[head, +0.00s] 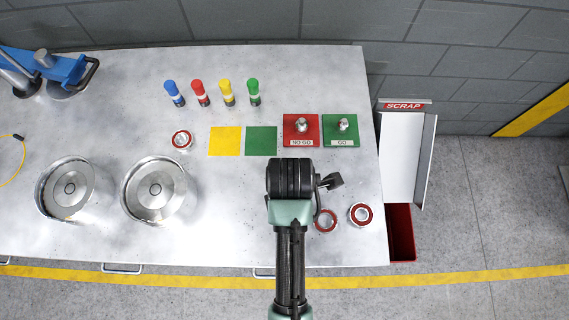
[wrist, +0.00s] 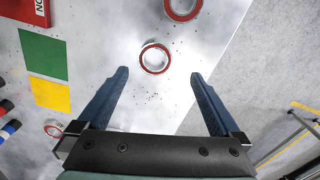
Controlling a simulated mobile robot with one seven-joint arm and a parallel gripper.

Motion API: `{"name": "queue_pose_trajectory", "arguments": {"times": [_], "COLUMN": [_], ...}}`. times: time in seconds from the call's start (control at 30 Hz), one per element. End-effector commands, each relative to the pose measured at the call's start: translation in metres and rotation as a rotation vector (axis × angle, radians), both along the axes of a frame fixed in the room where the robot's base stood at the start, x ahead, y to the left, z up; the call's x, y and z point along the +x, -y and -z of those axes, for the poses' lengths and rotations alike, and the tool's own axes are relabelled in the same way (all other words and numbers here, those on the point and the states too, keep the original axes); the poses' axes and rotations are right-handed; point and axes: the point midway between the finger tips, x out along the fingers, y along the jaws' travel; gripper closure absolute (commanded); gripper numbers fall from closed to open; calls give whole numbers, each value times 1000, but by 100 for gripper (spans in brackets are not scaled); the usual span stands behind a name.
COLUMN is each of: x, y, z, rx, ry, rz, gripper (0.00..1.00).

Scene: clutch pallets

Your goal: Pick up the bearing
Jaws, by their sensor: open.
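Several red-and-silver ring bearings lie on the metal table. One bearing (head: 333,226) is just below my gripper in the head view, partly behind a part of it; in the wrist view this bearing (wrist: 155,71) appears between the fingertips, slightly ahead of them. A second bearing (head: 360,223) lies to its right, at the top edge of the wrist view (wrist: 183,17). A third bearing (head: 181,147) is left of the yellow square. My gripper (wrist: 159,73) is open and empty, above the table. In the head view the wrist hides most of it.
Yellow (head: 225,141) and green (head: 261,140) squares, a red NO GO plate (head: 293,138) and a green GO plate (head: 335,139) sit behind my gripper. Coloured cylinders stand farther back. Two round metal fixtures (head: 155,190) are left. A scrap chute (head: 402,160) adjoins the table's right edge.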

Motion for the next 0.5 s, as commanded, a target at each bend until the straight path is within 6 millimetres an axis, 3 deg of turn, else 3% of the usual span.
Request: {"name": "queue_pose_trajectory", "arguments": {"times": [0.1, 0.5], "x": [0, 4], "y": [0, -7], "z": [17, 50], "rx": [1, 1], "ry": [-2, 1], "rz": [0, 1], "gripper": [0, 0]}}
